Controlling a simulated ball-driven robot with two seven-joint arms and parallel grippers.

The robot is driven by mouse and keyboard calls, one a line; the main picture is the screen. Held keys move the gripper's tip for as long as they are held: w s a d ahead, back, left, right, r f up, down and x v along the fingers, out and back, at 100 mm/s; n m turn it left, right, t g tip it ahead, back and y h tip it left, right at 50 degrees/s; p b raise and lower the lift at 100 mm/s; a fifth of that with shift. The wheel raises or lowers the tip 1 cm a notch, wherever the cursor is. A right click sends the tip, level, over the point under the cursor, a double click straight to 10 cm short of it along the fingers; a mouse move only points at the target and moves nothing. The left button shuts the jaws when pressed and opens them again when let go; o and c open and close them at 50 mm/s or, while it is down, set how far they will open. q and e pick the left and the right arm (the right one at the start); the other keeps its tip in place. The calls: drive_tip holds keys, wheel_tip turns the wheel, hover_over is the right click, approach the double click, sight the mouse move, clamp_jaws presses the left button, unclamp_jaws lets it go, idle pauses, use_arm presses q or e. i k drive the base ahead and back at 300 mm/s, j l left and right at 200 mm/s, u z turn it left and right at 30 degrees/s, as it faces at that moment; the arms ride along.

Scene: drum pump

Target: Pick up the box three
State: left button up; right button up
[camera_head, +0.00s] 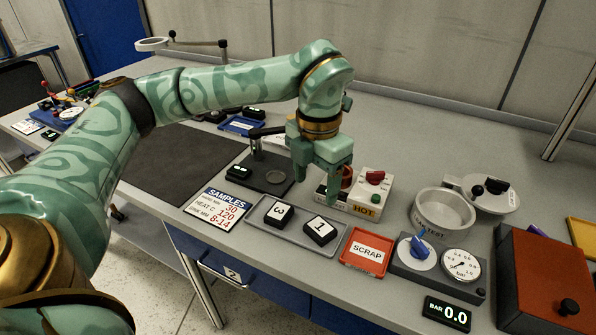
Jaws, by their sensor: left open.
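Box three (277,213) is a small black block with a white label marked 3. It lies in the left part of a grey tray (262,230) near the front edge of the bench. A like black box marked 1 (320,230) lies to its right in the same tray. My left gripper (326,198) is green and points down. It is open, above and behind the tray, in front of the heater unit, to the right of box three and apart from it. My right gripper is not in view.
A samples card (217,208) lies left of the tray and a red scrap tray (366,251) right of it. The heater unit (374,187) with red knob stands behind. A gauge unit (440,262), a white bowl (443,212) and an orange-brown box (545,280) stand right.

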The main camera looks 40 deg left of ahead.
sight(278, 217)
drive_tip(key=u, duration=1.25)
